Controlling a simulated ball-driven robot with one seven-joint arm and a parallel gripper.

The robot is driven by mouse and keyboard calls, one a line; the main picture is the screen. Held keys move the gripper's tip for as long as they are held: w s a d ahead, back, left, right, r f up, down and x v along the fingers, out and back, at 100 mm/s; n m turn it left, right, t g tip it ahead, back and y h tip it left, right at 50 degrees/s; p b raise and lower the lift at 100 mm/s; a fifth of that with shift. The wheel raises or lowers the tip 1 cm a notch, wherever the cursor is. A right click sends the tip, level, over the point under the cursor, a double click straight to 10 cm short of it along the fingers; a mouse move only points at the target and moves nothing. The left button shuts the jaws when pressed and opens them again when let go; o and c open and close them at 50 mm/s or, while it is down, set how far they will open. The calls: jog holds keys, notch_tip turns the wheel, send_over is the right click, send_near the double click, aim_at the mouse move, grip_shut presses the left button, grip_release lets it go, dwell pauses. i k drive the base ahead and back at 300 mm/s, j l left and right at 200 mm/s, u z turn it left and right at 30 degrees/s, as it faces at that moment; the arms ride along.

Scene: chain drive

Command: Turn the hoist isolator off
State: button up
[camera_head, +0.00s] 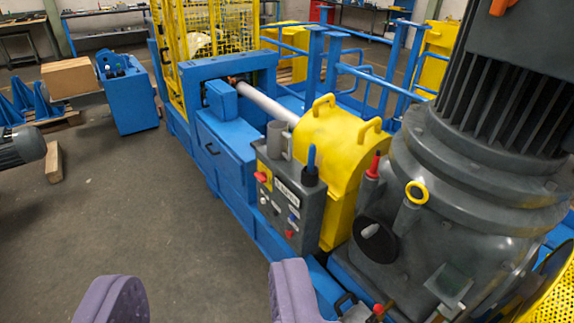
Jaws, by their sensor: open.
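A grey control box (288,203) is fixed to the front side of the blue machine. A red handle on a yellow plate (262,178), which looks like the isolator, sits at its upper left; its position is too small to read. A label plate, small knobs and buttons show beside and below it. My gripper (203,296) shows as two purple fingers at the bottom edge, wide apart and empty. It is in front of the box and apart from it.
A large grey motor and gear housing (462,180) stands close on the right. A yellow guard (335,150) with handles is behind the box. A blue cabinet (130,98) and a cardboard box (70,77) stand far left.

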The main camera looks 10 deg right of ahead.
aim_at(262, 177)
jog(key=i+z, duration=0.1)
jog(key=i, duration=0.15)
jog(key=i+u, duration=0.1)
jog(key=i, duration=0.85)
jog(key=i+u, duration=0.1)
jog(key=i, duration=0.8)
jog(key=i+l+u, duration=0.15)
jog(key=i, duration=0.8)
